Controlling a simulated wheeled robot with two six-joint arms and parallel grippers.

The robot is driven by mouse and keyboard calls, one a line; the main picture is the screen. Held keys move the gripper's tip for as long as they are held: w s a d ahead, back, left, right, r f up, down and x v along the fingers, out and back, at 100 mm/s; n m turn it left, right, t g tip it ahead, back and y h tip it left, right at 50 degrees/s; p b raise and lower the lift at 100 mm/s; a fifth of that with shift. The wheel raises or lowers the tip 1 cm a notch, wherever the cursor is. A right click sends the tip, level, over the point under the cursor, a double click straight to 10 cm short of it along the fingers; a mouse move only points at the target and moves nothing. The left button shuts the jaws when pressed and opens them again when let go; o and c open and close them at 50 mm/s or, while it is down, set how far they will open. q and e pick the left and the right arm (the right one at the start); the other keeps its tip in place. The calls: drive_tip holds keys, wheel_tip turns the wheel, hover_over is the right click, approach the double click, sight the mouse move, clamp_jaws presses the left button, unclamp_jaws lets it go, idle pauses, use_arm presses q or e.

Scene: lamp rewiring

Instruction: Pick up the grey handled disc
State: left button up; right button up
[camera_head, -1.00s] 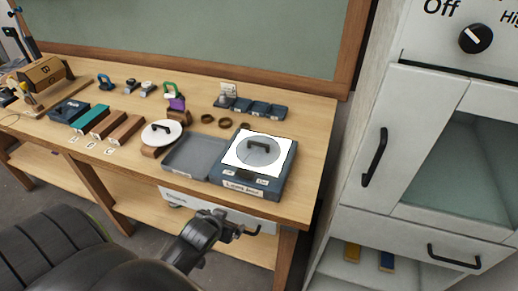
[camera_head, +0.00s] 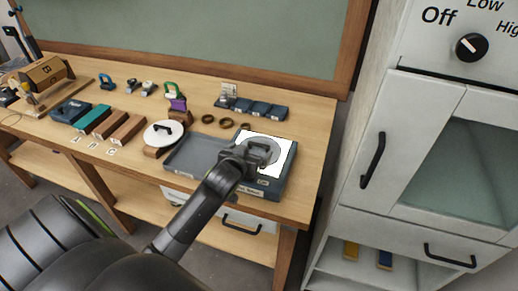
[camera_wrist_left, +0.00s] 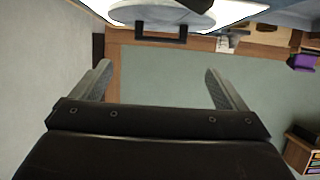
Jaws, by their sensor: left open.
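The grey handled disc (camera_head: 277,152) lies on a white square on top of the blue box at the right end of the bench. Its dark handle is mostly hidden by my gripper in the head view. In the left wrist view the disc (camera_wrist_left: 160,14) is at the top edge, with its dark handle (camera_wrist_left: 162,38) facing the gripper. My left gripper (camera_head: 259,153) is over the disc in the head view. In the wrist view its fingers (camera_wrist_left: 158,68) are apart, with nothing between them, and the handle is beyond the tips. My right gripper is not in view.
An open grey tray (camera_head: 190,155) adjoins the box (camera_head: 263,189) on the left. Small rings (camera_head: 226,121) and blue blocks (camera_head: 260,107) lie behind. A white cabinet (camera_head: 408,130) stands to the right.

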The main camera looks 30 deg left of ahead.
sight(258, 146)
use_arm(q)
drive_tip(key=shift+x, duration=1.45)
drive_tip(key=shift+w+a+f+p, duration=0.2)
drive_tip(key=shift+w+f+p, duration=0.3)
drive_tip(key=shift+w, duration=0.2)
drive_tip(key=shift+w+a+f+p, duration=0.15)
drive_tip(key=shift+w+f+p, duration=0.2)
drive_tip(key=shift+w+f, duration=0.35)
drive_tip(key=shift+x, duration=0.8)
drive_tip(key=shift+c, duration=0.2)
drive_tip(key=c, duration=1.2)
drive_tip(key=shift+r, duration=0.15)
